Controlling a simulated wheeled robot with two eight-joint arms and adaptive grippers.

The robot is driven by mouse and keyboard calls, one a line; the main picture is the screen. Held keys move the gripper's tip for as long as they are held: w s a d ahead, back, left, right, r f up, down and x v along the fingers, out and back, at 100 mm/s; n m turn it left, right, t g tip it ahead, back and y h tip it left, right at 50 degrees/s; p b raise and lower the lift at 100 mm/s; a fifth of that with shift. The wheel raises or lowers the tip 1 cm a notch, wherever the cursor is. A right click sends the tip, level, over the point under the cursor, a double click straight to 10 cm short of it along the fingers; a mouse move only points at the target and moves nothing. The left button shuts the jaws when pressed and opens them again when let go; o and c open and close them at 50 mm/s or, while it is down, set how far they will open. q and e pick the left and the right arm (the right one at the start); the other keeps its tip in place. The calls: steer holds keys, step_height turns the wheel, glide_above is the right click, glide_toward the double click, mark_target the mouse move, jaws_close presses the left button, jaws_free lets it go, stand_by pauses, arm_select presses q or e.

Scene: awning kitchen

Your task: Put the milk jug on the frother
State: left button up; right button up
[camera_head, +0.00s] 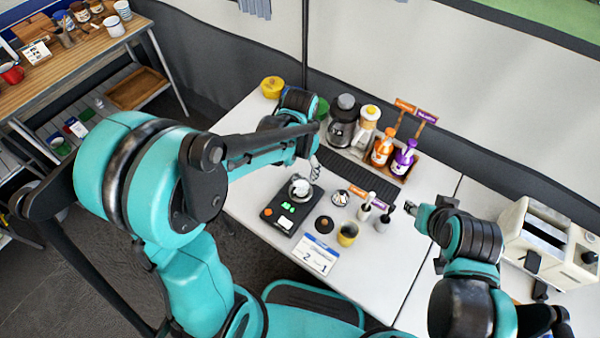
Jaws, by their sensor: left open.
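A black flat device (275,215) with green and white labels, which looks like the frother, lies on the white table. A small round metal vessel (300,189), probably the milk jug, is at its far end; I cannot tell whether it rests on the device. My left gripper (314,168) is open just above and behind that vessel, apart from it as far as I can see. My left arm hides part of the table behind it. My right gripper (411,209) is at the table's right, near small dark-handled tools; its finger opening is not clear.
A grinder (341,128), an orange bottle (383,148) and a purple bottle (403,158) stand at the back by a dark mat (362,178). A cream toaster-like machine (545,240) stands right.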

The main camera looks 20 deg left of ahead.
arm_select(q)
steer(key=s+a+r+n+t, duration=0.2)
steer(key=s+r+t, duration=0.1)
steer(key=s+r, duration=0.2)
steer(key=s+a+r+n+t+p, duration=0.1)
steer(key=s+r+t, duration=0.3)
steer(key=r, duration=0.4)
steer(key=shift+s+a+n, duration=0.45)
steer(key=shift+a+n, duration=0.05)
steer(key=shift+a, duration=0.3)
steer(key=shift+f+b, duration=0.45)
steer(key=shift+f, duration=0.3)
